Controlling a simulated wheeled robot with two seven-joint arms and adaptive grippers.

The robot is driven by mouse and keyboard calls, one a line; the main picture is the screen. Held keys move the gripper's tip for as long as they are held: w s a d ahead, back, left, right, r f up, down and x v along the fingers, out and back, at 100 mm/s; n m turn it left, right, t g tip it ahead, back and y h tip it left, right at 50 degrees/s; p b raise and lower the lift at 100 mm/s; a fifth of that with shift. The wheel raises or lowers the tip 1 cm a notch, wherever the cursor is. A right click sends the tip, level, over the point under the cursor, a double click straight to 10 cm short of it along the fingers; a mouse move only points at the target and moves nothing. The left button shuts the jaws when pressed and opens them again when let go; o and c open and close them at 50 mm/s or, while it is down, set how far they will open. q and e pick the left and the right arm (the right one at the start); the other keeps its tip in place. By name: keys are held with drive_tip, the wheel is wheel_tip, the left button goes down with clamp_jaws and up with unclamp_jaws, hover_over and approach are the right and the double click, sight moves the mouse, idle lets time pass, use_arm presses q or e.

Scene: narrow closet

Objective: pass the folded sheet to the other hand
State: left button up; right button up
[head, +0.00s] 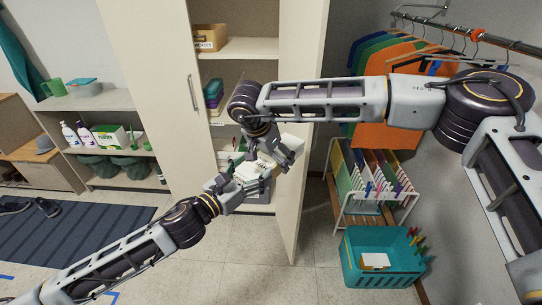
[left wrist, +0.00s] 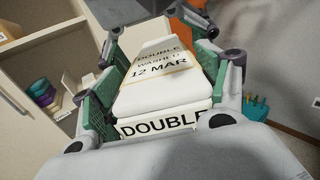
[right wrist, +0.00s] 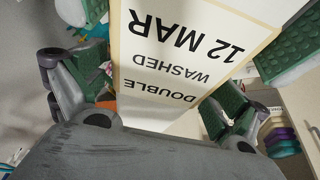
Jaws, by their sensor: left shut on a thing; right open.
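The folded sheet (head: 250,173) is a white folded bundle with a cream paper band reading "DOUBLE WASHED 12 MAR", clear in the left wrist view (left wrist: 165,92). My left gripper (head: 238,188) is shut on it, with green pads on both sides, holding it in the air before the closet. My right gripper (head: 274,155) is open at the sheet's other end. In the right wrist view the band (right wrist: 180,60) lies between and beyond its spread fingers. I cannot tell whether the right fingers touch the sheet.
An open closet door (head: 305,120) stands just right of the grippers. Closet shelves (head: 250,48) are behind them. A rack of files (head: 375,180), a teal basket (head: 382,270) and hanging clothes (head: 385,130) are at right. A low shelf (head: 95,100) stands left. The floor in front is clear.

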use_arm(q)
drive_tip(key=shift+r, duration=0.1)
use_arm(e)
drive_tip(key=c, duration=1.4)
use_arm(q)
drive_tip(key=o, duration=1.5)
use_arm(e)
drive_tip(key=shift+r, duration=0.1)
drive_tip(key=shift+c, duration=0.6)
use_arm(q)
drive_tip(key=shift+s+a, duration=0.1)
drive_tip(key=shift+a, duration=0.05)
drive_tip(key=shift+v, duration=5.65)
drive_tip(key=shift+s, duration=0.15)
